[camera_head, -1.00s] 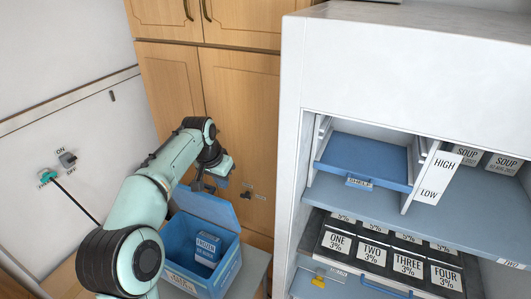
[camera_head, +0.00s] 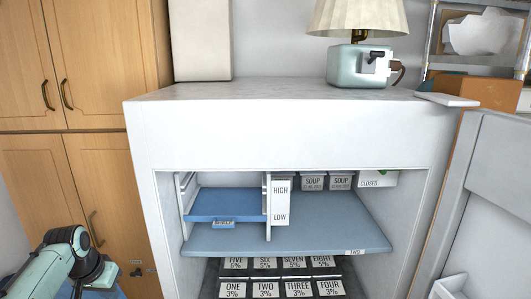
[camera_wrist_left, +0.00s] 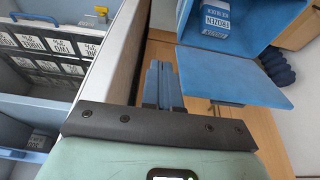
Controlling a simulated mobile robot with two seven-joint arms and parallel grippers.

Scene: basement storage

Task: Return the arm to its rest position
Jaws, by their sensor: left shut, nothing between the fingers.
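My left arm (camera_head: 68,264) shows at the lower left of the head view, bent, in front of the wooden cabinet. Its fingertips cannot be made out there. In the left wrist view my left gripper (camera_wrist_left: 161,84) is shut with its blue fingers together and empty. It points along the edge of the white fridge unit's wall, with the blue box on the right and the shelves on the left. My right gripper is not in view.
The open blue box (camera_wrist_left: 258,28) holds a white-labelled frozen pack (camera_wrist_left: 216,16). The fridge unit (camera_head: 280,135) has a blue tray (camera_head: 228,203), a HIGH/LOW card (camera_head: 281,200) and numbered compartments (camera_head: 265,288). A lamp (camera_head: 360,18) stands on top. An open door (camera_head: 490,200) is at the right.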

